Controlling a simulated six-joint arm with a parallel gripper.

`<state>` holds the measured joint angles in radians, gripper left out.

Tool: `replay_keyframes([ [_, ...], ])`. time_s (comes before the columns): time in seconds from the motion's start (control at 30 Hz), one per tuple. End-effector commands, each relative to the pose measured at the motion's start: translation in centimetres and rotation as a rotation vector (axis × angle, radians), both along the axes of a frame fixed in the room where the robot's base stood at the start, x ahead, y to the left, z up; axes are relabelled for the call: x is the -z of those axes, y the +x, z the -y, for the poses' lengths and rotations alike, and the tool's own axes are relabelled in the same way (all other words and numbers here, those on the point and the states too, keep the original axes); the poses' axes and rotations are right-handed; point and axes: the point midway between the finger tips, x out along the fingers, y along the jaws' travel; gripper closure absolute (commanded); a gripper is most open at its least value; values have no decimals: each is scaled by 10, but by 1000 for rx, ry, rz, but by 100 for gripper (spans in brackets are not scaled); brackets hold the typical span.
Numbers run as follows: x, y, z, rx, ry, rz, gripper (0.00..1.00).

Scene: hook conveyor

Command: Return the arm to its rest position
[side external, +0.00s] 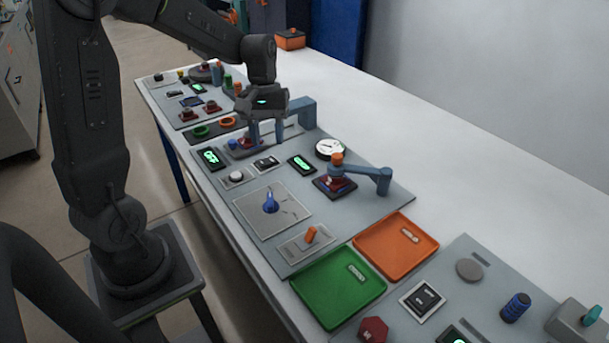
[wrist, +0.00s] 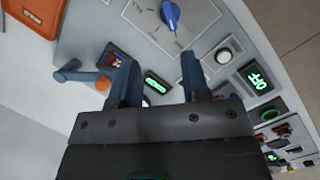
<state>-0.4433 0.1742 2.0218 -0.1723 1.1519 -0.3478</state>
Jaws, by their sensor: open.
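My gripper (side external: 266,136) is open above the far half of the grey control panel, with its two blue fingers pointing down. In the wrist view my gripper (wrist: 158,70) shows its fingers spread apart with nothing held between them. Beyond the gap lies a small display with green glowing text (wrist: 157,84). The arm is stretched out from its base over the table. I cannot tell from these views how far the fingertips are above the panel.
A blue post with a side arm and orange knob (side external: 372,176) stands on the panel near a round white gauge (side external: 329,148). A blue dial (side external: 270,203), orange lever (side external: 311,235), green tray (side external: 337,290) and orange tray (side external: 396,246) are nearer.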

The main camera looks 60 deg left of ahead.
Motion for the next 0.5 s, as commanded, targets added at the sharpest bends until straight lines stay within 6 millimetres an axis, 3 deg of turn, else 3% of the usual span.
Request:
replay_keyframes([
  [0.03,-16,-7,15,69,34,55,57],
  [0.2,-51,-38,57,302,141,233,57],
  [0.5,-82,-101,109,672,307,532,57],
])
